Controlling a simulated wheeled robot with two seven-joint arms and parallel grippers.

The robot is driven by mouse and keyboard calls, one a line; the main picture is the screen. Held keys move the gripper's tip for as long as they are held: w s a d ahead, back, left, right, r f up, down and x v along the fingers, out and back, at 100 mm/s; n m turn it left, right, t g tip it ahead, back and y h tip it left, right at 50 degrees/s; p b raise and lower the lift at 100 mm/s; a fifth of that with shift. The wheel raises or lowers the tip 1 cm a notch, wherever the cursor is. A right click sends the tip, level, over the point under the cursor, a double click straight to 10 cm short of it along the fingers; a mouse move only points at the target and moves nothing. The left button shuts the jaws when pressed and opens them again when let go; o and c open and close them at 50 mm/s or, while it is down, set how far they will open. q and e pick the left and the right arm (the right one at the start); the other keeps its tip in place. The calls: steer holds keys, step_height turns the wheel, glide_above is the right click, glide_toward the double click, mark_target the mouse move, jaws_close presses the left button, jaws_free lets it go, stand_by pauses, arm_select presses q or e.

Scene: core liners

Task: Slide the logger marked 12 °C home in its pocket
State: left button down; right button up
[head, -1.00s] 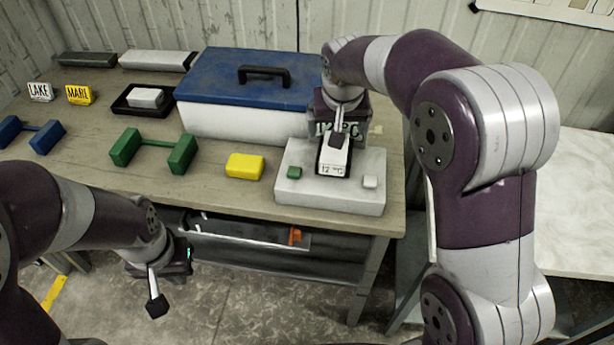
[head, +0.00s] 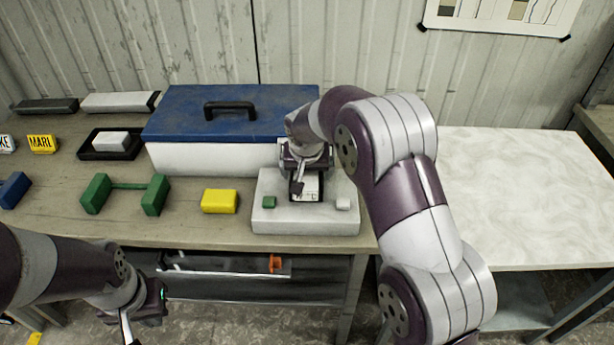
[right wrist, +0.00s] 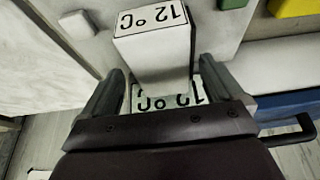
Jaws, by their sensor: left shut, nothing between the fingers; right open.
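The logger marked 12 °C (right wrist: 152,50) is a white block in the right wrist view, its label upside down there. A second 12 °C label (right wrist: 165,97) lies partly behind it, between my fingers. In the head view the logger (head: 311,188) is at the pale grey block (head: 305,227), partly covered by my right gripper (head: 299,184). My right gripper (right wrist: 160,92) is open, its fingers on either side of the logger's near end. How deep the logger sits in its pocket is hidden. My left gripper (head: 127,330) is shut and empty, low in front of the bench.
A green button (head: 268,202) and white button (head: 343,203) are on the grey block. A yellow block (head: 219,201) and green dumbbell shape (head: 128,186) stand left. A blue-lidded box (head: 230,115) is behind. A pale table (head: 510,190) at right is clear.

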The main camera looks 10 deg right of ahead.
steer(key=shift+s+a, duration=0.1)
steer(key=shift+a, duration=0.1)
steer(key=shift+f, duration=0.25)
steer(key=shift+d, duration=0.1)
stand_by(0.4)
steer(key=c, duration=1.2)
